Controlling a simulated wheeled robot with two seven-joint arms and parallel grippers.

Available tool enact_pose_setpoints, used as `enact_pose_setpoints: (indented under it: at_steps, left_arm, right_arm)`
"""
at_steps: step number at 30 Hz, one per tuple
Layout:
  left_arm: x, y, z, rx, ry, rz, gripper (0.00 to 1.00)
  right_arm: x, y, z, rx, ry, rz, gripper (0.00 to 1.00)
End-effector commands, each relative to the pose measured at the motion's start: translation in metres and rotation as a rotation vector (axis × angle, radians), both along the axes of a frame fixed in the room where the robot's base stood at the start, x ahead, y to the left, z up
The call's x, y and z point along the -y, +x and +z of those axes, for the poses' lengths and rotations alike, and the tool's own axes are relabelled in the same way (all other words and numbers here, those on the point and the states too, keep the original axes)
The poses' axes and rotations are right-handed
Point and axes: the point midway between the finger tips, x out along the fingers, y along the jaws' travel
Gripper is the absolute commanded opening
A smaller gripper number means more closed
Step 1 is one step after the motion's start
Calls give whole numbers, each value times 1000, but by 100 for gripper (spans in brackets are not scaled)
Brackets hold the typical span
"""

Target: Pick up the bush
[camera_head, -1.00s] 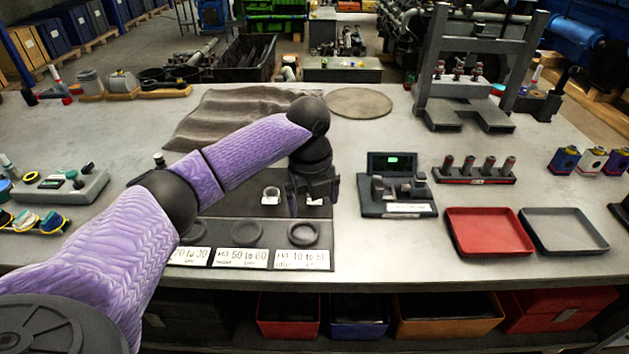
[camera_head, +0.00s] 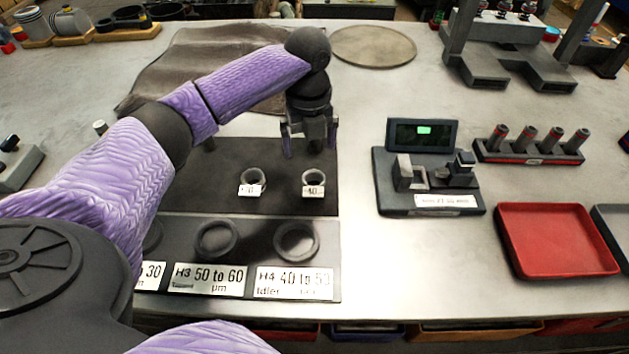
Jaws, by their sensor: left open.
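Two small grey ring-shaped bushes stand on the dark mat (camera_head: 220,165), each with a small white tag in front. One is the left bush (camera_head: 253,176), the other the right bush (camera_head: 314,178). My left gripper (camera_head: 310,151) is open and empty, its fingers pointing down just behind the right bush in the picture. It looks apart from the bush; its exact height above the mat is hard to tell. My right gripper is not in view.
In front is a panel with round recesses and labels, including "H3 50 to 60" (camera_head: 208,279) and "H4 40 to 50" (camera_head: 294,283). A gauge with a display (camera_head: 422,134), a red tray (camera_head: 556,240) and a pin rack (camera_head: 528,150) stand to the right.

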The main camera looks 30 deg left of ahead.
Motion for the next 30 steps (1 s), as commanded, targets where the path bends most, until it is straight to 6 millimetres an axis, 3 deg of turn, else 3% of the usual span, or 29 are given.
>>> enact_pose_setpoints:
  at_steps: [13, 20, 23, 30]
  left_arm:
    - [5, 2, -85, -6, 1, 1, 100]
    - [5, 2, -90, 0, 1, 0, 100]
    - [5, 2, -90, 0, 1, 0, 83]
    - [5, 2, -90, 0, 1, 0, 32]
  right_arm:
    - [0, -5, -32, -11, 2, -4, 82]
    - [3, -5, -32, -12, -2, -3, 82]
    - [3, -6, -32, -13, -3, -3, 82]
    - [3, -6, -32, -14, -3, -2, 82]
